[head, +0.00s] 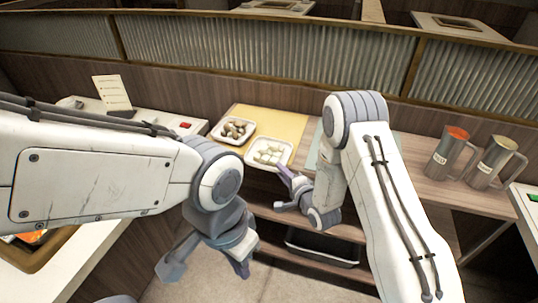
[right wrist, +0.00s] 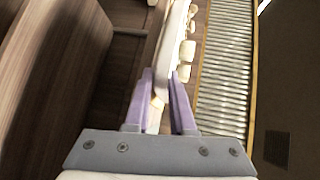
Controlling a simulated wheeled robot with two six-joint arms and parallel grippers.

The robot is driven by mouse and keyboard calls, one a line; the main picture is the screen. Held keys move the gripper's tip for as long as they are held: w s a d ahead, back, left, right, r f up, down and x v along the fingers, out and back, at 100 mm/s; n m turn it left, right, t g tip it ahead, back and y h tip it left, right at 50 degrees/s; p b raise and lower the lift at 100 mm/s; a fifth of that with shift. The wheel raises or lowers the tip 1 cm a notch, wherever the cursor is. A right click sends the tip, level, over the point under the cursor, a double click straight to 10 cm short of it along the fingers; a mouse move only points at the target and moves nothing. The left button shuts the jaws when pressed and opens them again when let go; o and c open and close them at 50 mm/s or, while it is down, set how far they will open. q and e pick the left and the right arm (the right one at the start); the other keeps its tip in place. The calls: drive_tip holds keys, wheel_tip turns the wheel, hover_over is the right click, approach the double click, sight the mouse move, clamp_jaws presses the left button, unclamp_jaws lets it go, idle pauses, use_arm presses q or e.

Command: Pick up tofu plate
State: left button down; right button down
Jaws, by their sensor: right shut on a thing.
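The tofu plate (head: 249,160) is a white square dish with pale tofu cubes (head: 268,152), at the front edge of the yellow mat. My right gripper (head: 284,190) is at its near right side. In the right wrist view the purple fingers (right wrist: 163,100) are closed on the rim of the plate (right wrist: 172,45), with tofu pieces (right wrist: 186,50) beyond. Whether the plate is clear of the surface I cannot tell. My left gripper (head: 208,262) is open and empty, low in front of the shelf.
A second white dish with brown pieces (head: 234,130) is left of the tofu plate on the yellow mat (head: 270,121). Two metal jugs (head: 450,155) (head: 494,163) stand on the right of the counter. A dark bin (head: 322,246) is below. A ribbed partition (head: 270,48) runs behind.

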idle(0.8)
drive_tip(key=s+d+r+p, duration=0.6)
drive_tip(key=s+r+p, duration=0.1)
drive_tip(key=s+r, duration=0.35)
drive_tip(key=w+d+r+m+t+h, duration=0.1)
drive_tip(key=w+d+r+m+h, duration=0.4)
drive_tip(key=d, duration=0.3)
drive_tip(key=shift+w+d+r+t+h, duration=0.2)
drive_tip(key=shift+w+r+t+h, duration=0.1)
drive_tip(key=shift+r+h, duration=0.55)
